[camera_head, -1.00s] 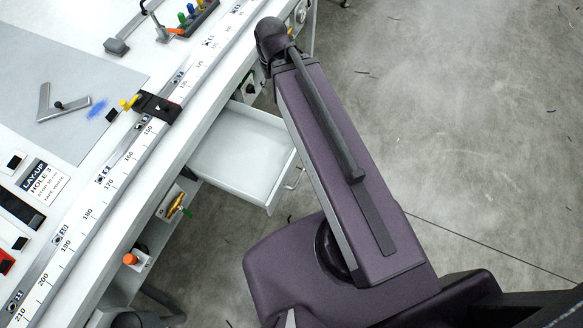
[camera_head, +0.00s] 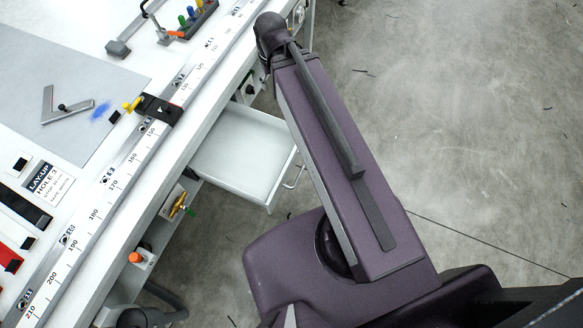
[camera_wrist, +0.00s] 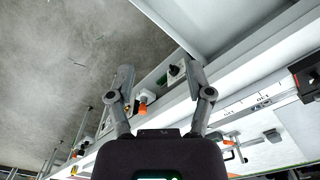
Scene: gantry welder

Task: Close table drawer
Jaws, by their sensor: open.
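The table drawer (camera_head: 240,158) is a shallow, empty, light grey tray. It stands pulled out from under the front edge of the white table (camera_head: 205,110) in the head view. Its wire handle (camera_head: 294,177) is on the outer face, beside my arm. In the wrist view, a pale grey panel at the top (camera_wrist: 200,22) appears to be part of the drawer. My gripper (camera_wrist: 160,84) is open and empty, its two fingers spread below that panel. I see no contact with the drawer. In the head view my gripper is hidden.
A ruler rail with a black stop (camera_head: 158,109) runs along the table's front edge. A brass valve (camera_head: 178,205) and an orange knob (camera_head: 135,257) sit on the table's front below the drawer. The concrete floor (camera_head: 450,120) at right is clear apart from small scraps.

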